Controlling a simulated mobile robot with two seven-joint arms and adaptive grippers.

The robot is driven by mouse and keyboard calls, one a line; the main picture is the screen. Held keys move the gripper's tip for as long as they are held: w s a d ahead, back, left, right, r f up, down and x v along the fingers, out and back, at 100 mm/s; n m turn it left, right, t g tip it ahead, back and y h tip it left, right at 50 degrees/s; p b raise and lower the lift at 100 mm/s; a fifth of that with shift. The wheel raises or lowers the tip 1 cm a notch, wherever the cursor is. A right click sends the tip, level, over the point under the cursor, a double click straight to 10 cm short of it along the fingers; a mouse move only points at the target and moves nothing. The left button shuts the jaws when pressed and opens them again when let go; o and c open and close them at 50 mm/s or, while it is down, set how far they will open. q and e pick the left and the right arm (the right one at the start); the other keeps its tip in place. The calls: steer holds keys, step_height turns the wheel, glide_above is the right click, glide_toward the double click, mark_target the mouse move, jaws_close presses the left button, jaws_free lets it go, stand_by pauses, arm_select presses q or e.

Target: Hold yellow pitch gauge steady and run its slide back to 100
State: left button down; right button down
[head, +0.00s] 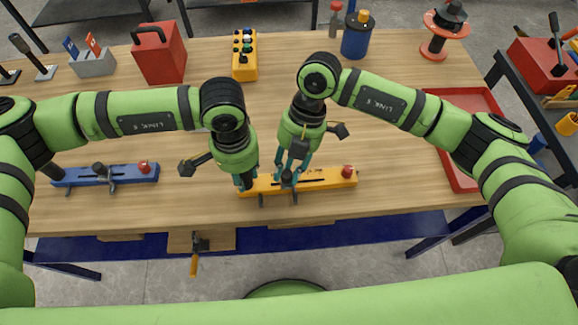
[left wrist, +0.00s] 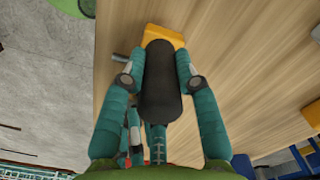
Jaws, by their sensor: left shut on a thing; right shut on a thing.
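The yellow pitch gauge (head: 322,181) lies flat along the front of the table. It has a dark slot and a red knob (head: 347,172) at its right end. My left gripper (head: 246,184) is shut at the gauge's left end. In the left wrist view my left gripper (left wrist: 160,78) has its fingers on both sides of a black rounded handle (left wrist: 160,95), with a yellow end (left wrist: 160,35) beyond it. My right gripper (head: 289,179) is shut on the slide's dark knob, left of the bar's middle. The fingers mostly hide the slide, and scale marks are unreadable.
A blue gauge (head: 128,174) lies to the left. A red toolbox (head: 160,55), yellow button box (head: 245,58) and blue canister (head: 357,38) stand at the back. A red tray (head: 462,175) lies right. An orange-handled tool (head: 195,262) hangs at the front edge. Wood between is clear.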

steer(key=a, duration=0.3)
steer(key=shift+s+a, duration=0.2)
steer(key=shift+s, duration=0.1)
steer(key=c, duration=1.1)
jaws_free()
steer(key=shift+s, duration=0.1)
steer(key=shift+o, duration=0.2)
steer(key=shift+w+d, duration=0.15)
steer(key=shift+w, duration=0.05)
